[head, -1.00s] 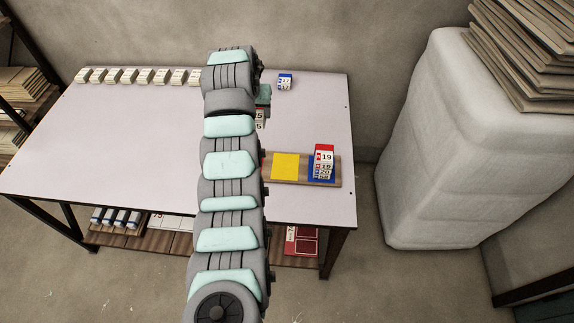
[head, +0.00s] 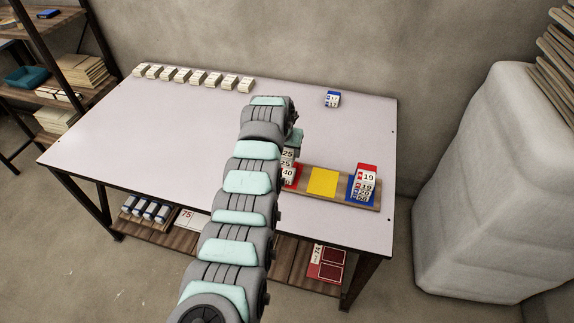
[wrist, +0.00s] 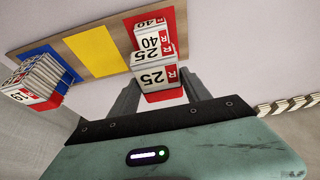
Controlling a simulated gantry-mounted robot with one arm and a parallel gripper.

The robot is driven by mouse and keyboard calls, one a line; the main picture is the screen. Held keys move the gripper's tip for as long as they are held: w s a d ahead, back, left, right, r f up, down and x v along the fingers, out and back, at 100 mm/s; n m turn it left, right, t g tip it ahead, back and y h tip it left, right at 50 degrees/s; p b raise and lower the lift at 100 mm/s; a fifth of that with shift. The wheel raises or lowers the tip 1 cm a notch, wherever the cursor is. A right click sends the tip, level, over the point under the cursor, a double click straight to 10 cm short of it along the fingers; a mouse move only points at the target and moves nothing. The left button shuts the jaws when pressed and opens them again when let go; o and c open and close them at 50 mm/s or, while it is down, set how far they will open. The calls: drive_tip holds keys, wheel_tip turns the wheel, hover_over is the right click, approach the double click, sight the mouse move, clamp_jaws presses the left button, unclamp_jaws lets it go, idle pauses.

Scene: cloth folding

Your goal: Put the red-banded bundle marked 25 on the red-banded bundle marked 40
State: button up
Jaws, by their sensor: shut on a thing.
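The red-banded bundle marked 25 (head: 287,154) is between the fingers of my gripper (wrist: 160,95), which is shut on it. The bundle's printed end also shows in the wrist view (wrist: 157,78). The red-banded bundle marked 40 (head: 288,172) stands on the red square of the board, directly below the 25 bundle. In the wrist view the 40 bundle (wrist: 153,42) shows just beyond it, roughly lined up. I cannot tell whether the two touch. In the head view my arm hides the fingers and part of both bundles.
The wooden board (head: 343,193) has a yellow square (head: 322,182), empty, and a blue square with a stack of bundles (head: 366,184), topped by a red-banded 19. A blue-banded bundle (head: 332,99) and a row of white bundles (head: 193,77) stand farther back. The left tabletop is clear.

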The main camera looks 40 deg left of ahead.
sight(287, 170)
drive_tip(key=shift+f+b, duration=0.8)
drive_tip(key=shift+f, duration=2.25)
drive_tip(key=shift+f, duration=0.2)
drive_tip(key=o, duration=1.4)
drive_tip(key=shift+r, duration=0.1)
